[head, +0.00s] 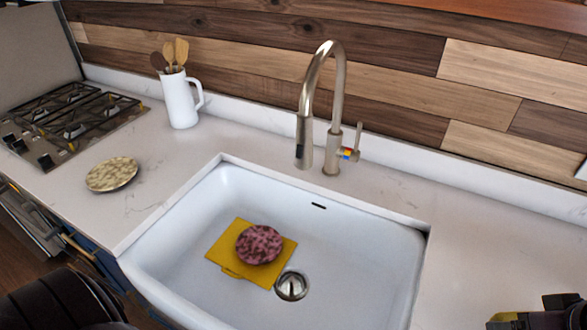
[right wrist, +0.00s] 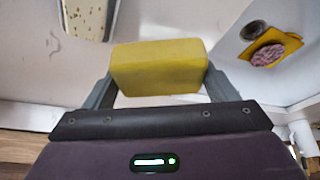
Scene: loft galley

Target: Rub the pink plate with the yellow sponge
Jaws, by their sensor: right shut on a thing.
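The pink plate (head: 259,244) is a mottled, dark pink disc lying on a flat yellow mat (head: 223,250) in the white sink (head: 350,255), just up and left of the drain. The plate (right wrist: 267,55) and mat also show at the top right of the right wrist view. The yellow sponge (right wrist: 158,68) is a block held between the two fingers of my right gripper (right wrist: 158,84), which is shut on it. In the head view the sponge (head: 503,317) only peeks in at the bottom right corner, to the right of the sink and apart from the plate. My left gripper is out of view.
The metal faucet (head: 334,110) arches behind the sink. A speckled beige plate (head: 112,174) lies on the left counter, near the stove (head: 75,125) and a white jug (head: 180,100) of wooden utensils. A speckled cream item (right wrist: 90,15) shows in the wrist view. The right counter is largely clear.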

